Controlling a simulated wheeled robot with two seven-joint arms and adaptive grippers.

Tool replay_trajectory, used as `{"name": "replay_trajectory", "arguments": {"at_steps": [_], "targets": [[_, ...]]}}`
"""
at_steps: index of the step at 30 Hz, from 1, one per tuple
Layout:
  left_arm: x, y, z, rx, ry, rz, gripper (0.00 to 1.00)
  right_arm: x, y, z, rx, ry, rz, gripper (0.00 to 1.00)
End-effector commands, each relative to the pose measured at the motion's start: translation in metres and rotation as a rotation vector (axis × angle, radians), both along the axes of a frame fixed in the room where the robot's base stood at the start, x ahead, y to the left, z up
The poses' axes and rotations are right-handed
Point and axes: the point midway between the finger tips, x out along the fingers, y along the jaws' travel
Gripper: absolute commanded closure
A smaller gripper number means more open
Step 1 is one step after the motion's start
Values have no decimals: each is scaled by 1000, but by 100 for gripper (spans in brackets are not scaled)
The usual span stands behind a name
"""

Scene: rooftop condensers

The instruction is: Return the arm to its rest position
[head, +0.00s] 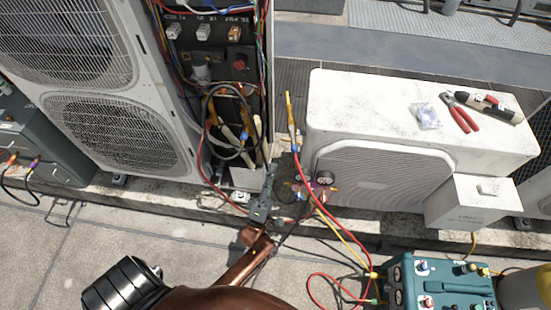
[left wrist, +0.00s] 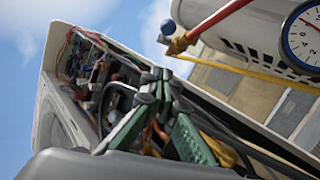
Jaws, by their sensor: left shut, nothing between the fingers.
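My left gripper (head: 270,172) is at the end of the copper-coloured arm in the lower middle of the head view. It is shut and empty, in front of the open wiring compartment (head: 222,90) of the tall condenser (head: 150,60). The gauge manifold (head: 318,192) with its hoses is just to its right. In the left wrist view the gripper's fingers (left wrist: 160,85) are together, with the open compartment (left wrist: 80,65) behind them. A gauge dial (left wrist: 304,38) and a red hose (left wrist: 218,18) show close by at the upper right. My right gripper is not in view.
The low white condenser (head: 345,100) carries red-handled pliers (head: 460,112), another hand tool (head: 490,105) and a clear bag (head: 425,115). A teal machine (head: 440,285) stands at the lower right, with red and yellow hoses (head: 345,240) running to it. Bare paving (head: 60,260) is at the lower left.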

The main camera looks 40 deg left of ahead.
Motion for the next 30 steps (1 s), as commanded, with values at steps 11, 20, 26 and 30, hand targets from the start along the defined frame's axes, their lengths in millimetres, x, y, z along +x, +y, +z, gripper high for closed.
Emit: {"name": "replay_trajectory", "arguments": {"at_steps": [11,20,26,30], "targets": [[-36,-13,-36,1,1,4,100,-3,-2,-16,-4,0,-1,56],[-37,-15,-38,2,3,3,100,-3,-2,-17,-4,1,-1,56],[-25,-23,-62,87,177,-1,100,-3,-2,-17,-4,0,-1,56],[-16,-37,-112,251,463,-19,100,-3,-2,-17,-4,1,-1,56]]}}
